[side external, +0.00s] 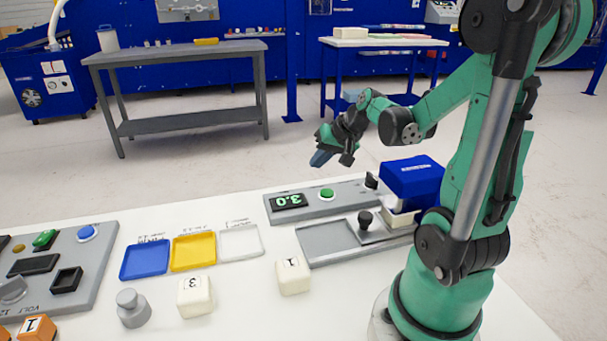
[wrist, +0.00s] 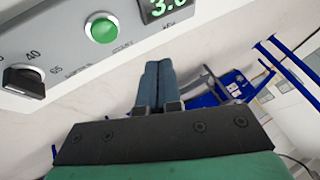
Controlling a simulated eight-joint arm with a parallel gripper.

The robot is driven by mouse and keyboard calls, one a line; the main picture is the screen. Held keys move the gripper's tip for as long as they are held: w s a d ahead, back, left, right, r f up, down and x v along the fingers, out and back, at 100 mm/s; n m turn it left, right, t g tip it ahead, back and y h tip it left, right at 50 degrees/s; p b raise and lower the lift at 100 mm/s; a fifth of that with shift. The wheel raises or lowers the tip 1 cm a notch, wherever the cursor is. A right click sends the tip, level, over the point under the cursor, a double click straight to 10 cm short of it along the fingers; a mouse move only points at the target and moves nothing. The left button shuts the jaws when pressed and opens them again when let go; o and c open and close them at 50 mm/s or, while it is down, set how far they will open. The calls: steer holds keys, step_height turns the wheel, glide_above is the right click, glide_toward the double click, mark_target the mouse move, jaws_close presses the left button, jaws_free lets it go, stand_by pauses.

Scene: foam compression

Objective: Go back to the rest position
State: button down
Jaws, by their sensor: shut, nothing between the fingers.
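My gripper (side external: 319,158) is in the air above the back edge of the white table, beyond the foam compression panel. In the wrist view its two blue-grey fingers (wrist: 155,88) are together with nothing between them. The panel (side external: 352,196) has a lit display (side external: 288,201) that reads 3.0, a green button (side external: 327,193) and a black knob (side external: 371,180). In the wrist view the green button (wrist: 102,28) and a dial knob (wrist: 24,82) lie to the left of the fingers. My gripper touches nothing.
White cubes marked 1 (side external: 293,276) and 3 (side external: 195,297) stand on the table. Blue (side external: 145,259), yellow (side external: 193,251) and white (side external: 240,242) trays lie behind them. A grey weight (side external: 132,309) stands at front left. A blue press head (side external: 412,177) is beside my arm.

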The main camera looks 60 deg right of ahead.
steer(key=a+r+n, duration=0.1)
steer(key=a+n, duration=0.3)
steer(key=a, duration=0.6)
steer(key=a+r+n, duration=0.2)
steer(key=a+n, duration=0.3)
steer(key=a, duration=0.5)
steer(key=shift+s+a+r+n+y, duration=0.15)
steer(key=shift+r+n+y, duration=0.15)
steer(key=shift+y, duration=0.1)
stand_by(0.7)
steer(key=m+h, duration=0.1)
steer(key=m, duration=1)
glide_above(328, 193)
steer(key=shift+f, duration=0.25)
steer(key=shift+f, duration=0.15)
steer(key=shift+f, duration=4.3)
